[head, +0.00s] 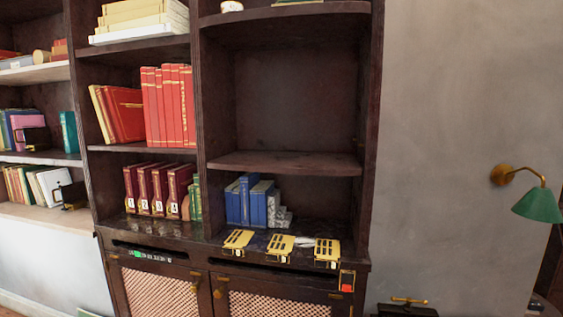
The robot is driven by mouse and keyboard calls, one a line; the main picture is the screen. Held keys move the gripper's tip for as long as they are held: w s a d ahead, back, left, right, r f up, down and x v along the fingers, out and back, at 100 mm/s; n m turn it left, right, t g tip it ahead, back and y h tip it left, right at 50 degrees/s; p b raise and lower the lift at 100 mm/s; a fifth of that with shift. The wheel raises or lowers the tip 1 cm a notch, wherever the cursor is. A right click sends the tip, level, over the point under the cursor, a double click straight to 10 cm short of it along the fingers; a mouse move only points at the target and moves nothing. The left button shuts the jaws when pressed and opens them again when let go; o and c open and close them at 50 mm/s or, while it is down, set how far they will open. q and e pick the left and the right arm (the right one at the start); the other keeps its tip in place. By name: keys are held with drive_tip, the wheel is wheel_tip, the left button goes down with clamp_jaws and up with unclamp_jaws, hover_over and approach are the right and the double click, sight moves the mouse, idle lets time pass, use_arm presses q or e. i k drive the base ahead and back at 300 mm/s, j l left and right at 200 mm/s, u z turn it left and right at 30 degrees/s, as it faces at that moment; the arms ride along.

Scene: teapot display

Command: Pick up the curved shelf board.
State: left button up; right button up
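A dark brown shelf board (285,163) with a gently curved front edge sits level in the right bay of the dark bookcase. Nothing stands on its top. A second dark board (285,13) with a similar curved front is higher in the same bay, partly cut off by the top of the view. I cannot tell whether either board is loose. Neither of my grippers is in view.
Blue books (249,201) stand below the middle board. Yellow slotted pieces (281,245) lie along the ledge above the cabinet doors. A green wall lamp (539,205) sticks out at right.

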sight(293, 163)
drive_tip(key=i+l+u, duration=0.25)
drive_tip(key=l, duration=0.25)
drive_tip(key=l+u, duration=0.25)
drive_tip(key=l, duration=0.2)
drive_tip(key=i+l+u, duration=0.2)
drive_tip(key=l, duration=0.35)
drive_tip(key=k+j, duration=0.05)
drive_tip(key=k, duration=0.05)
